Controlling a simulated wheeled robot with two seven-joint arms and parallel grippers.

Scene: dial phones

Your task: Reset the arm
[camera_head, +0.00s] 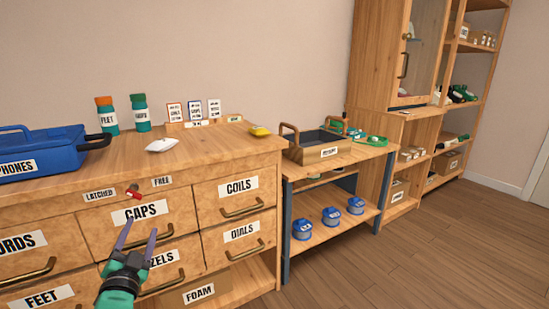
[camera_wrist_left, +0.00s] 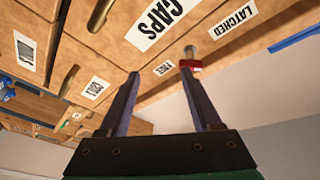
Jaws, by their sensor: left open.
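My left gripper (camera_head: 138,236) is open and empty, in front of the wooden drawer cabinet, with its fingers pointing up toward the CAPS drawer (camera_head: 170,209). In the left wrist view the two dark fingers (camera_wrist_left: 160,95) stand apart with nothing between them. A small latch with a red part (camera_head: 134,192) sits between the LATCHED and FREE labels; in the left wrist view the latch (camera_wrist_left: 190,62) shows just beyond one fingertip. I cannot tell whether that finger touches it. My right gripper is not in view.
The cabinet top (camera_head: 200,148) holds a blue PHONES bin (camera_head: 40,160), two teal bottles, a white object (camera_head: 162,145) and a yellow object. A side table (camera_head: 365,152) to the right carries a wooden tray, with blue round containers below. Floor on the right is clear.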

